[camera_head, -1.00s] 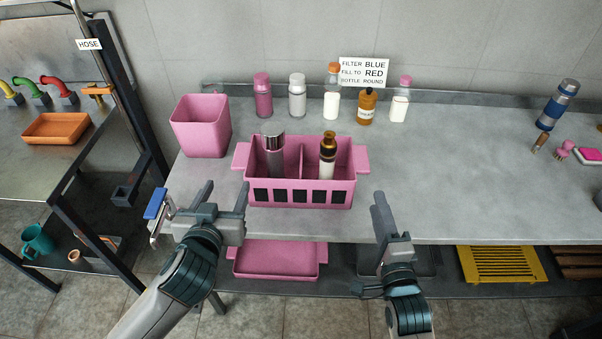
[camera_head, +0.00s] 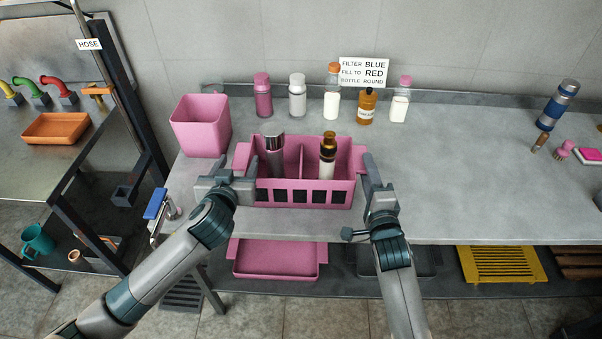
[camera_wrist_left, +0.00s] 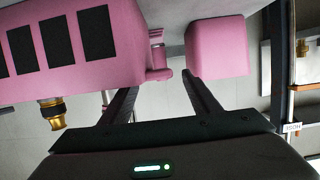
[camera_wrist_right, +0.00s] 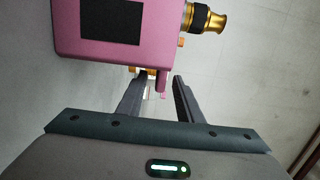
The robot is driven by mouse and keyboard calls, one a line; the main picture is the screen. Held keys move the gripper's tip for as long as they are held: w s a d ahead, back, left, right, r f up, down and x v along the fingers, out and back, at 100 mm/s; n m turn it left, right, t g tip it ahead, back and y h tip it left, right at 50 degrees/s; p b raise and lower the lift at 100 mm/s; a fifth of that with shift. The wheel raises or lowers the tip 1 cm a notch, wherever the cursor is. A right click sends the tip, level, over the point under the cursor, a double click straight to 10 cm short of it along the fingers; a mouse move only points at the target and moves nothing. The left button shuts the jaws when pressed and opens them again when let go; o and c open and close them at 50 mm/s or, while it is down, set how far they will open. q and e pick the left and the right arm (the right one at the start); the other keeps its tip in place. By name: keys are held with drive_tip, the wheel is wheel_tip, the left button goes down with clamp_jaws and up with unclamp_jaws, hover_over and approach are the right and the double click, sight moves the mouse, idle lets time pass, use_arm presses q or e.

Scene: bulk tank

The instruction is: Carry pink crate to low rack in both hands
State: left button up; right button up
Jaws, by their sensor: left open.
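The pink crate (camera_head: 303,194) stands on the grey bench, with a divider, dark square panels along its front and a handle at each end. It holds a silver-topped bottle (camera_head: 275,153) and a white bottle with a brown-gold top (camera_head: 327,156). My left gripper (camera_head: 232,177) is open at the crate's left end; in the left wrist view the left handle (camera_wrist_left: 158,62) lies just ahead of its fingers. My right gripper (camera_head: 374,180) is at the right end; in the right wrist view its fingers are apart, with the right handle (camera_wrist_right: 161,82) between or just beyond their tips. Contact is unclear.
A pink bin (camera_head: 200,127) stands close behind left. Several bottles and a sign (camera_head: 364,72) line the back. A low shelf under the bench holds a pink tray (camera_head: 275,261) and a yellow rack (camera_head: 499,264). A blue-handled tap (camera_head: 155,204) is at the bench's left edge.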

sight(241, 156)
use_arm(q)
drive_tip(key=shift+x, duration=2.55)
use_arm(e)
drive_tip(key=shift+w+a, duration=0.15)
drive_tip(key=shift+w, duration=1.1)
drive_tip(key=shift+w+a, duration=0.1)
drive_tip(key=shift+w, duration=1.15)
use_arm(q)
drive_tip(key=shift+s, duration=0.1)
drive_tip(key=c, duration=0.8)
use_arm(e)
drive_tip(key=c, duration=0.8)
use_arm(q)
clamp_jaws()
use_arm(e)
clamp_jaws()
use_arm(q)
drive_tip(key=shift+r, duration=0.1)
use_arm(e)
drive_tip(key=shift+r, duration=0.1)
